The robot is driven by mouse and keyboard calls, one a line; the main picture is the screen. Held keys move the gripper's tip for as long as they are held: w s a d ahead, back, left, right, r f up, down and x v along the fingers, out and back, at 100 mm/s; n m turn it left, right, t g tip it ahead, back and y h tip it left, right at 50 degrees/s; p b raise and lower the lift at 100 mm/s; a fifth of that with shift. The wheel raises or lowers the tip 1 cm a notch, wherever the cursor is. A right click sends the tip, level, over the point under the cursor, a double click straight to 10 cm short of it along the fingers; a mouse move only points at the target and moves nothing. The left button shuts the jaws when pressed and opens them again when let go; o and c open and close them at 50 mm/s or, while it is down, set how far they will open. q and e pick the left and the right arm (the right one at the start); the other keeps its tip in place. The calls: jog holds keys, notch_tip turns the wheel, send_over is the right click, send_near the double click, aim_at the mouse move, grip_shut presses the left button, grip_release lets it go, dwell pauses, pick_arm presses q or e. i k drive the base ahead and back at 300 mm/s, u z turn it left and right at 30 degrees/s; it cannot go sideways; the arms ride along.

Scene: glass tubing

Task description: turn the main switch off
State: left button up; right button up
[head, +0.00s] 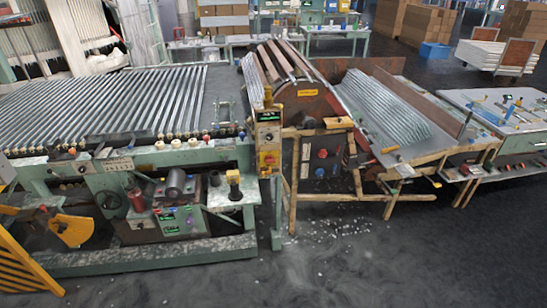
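A control post stands at the right end of the green machine. It carries a box with a small green display (269,115), a beige button panel (267,135) below it, and a yellow box with a red switch (269,160) at the bottom. Right of it, a dark panel (309,160) under the wooden frame has a red knob (322,153) and a blue knob (320,172). I cannot tell which one is the main switch, nor its position; any labels are too small to read. Neither of my grippers is in view.
The green machine (150,262) with rows of glass tubes (120,95) fills the left. A yellow-striped guard (22,268) is at the lower left. A wooden-framed tube chute (385,110) and a workbench (500,110) stand right. The floor (350,265) in front is open, with scattered shards.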

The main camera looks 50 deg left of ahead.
aim_at(269, 160)
jog(key=u, duration=0.35)
jog(key=i, duration=0.85)
jog(key=u, duration=1.4)
jog(key=i, duration=0.65)
jog(key=u, duration=0.75)
